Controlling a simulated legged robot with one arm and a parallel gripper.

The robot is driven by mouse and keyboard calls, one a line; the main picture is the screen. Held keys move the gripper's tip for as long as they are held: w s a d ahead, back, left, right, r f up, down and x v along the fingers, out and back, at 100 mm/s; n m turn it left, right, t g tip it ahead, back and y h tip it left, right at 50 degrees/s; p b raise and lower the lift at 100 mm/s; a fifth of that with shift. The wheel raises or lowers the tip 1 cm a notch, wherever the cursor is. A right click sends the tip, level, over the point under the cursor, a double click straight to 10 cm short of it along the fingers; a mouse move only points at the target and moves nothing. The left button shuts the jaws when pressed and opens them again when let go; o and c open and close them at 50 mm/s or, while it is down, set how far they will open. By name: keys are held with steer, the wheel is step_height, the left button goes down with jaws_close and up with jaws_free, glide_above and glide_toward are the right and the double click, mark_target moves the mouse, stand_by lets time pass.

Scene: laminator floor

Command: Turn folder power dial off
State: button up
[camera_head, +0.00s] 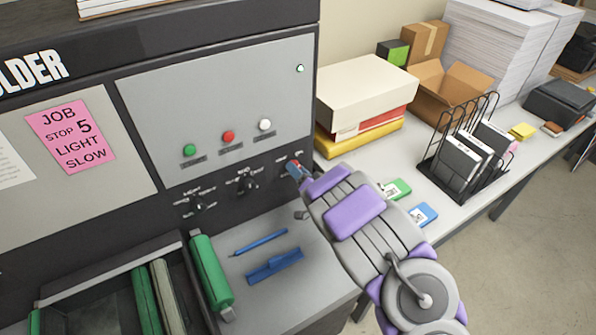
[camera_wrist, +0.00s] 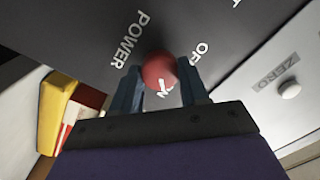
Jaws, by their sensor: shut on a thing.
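The folder machine (camera_head: 100,190) has a dark front strip with several dials. The power dial is the rightmost one. In the wrist view it is a red round knob (camera_wrist: 158,72) with a white mark, beside the printed word POWER and partly hidden lettering. My gripper (camera_wrist: 160,92) has its blue fingers on either side of the red knob and is shut on it. In the head view my gripper (camera_head: 296,170) reaches the right end of the dial strip and largely hides the dial.
Two black dials (camera_head: 246,183) sit left of the power dial. Green, red and white buttons (camera_head: 228,137) are above. A green roller (camera_head: 211,270), blue pen (camera_head: 260,242) and blue clip (camera_head: 275,265) lie below. The right table holds boxes (camera_head: 365,90) and a file rack (camera_head: 465,150).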

steer(key=n+b, duration=0.1)
steer(key=n, duration=0.3)
steer(key=shift+n, duration=0.3)
steer(key=n+b, duration=0.2)
steer(key=n, duration=0.2)
steer(key=shift+f+b, duration=0.1)
steer(key=shift+b, duration=0.3)
steer(key=n+b, duration=0.2)
steer(key=n, duration=0.1)
steer(key=shift+s+a+f+n+h, duration=0.1)
steer(key=shift+n+h, duration=0.3)
steer(key=shift+n+b, duration=2.25)
steer(key=shift+n, duration=0.25)
steer(key=shift+a, duration=0.1)
steer(key=o, duration=1)
steer(key=shift+o, duration=0.2)
steer(key=shift+r, duration=0.2)
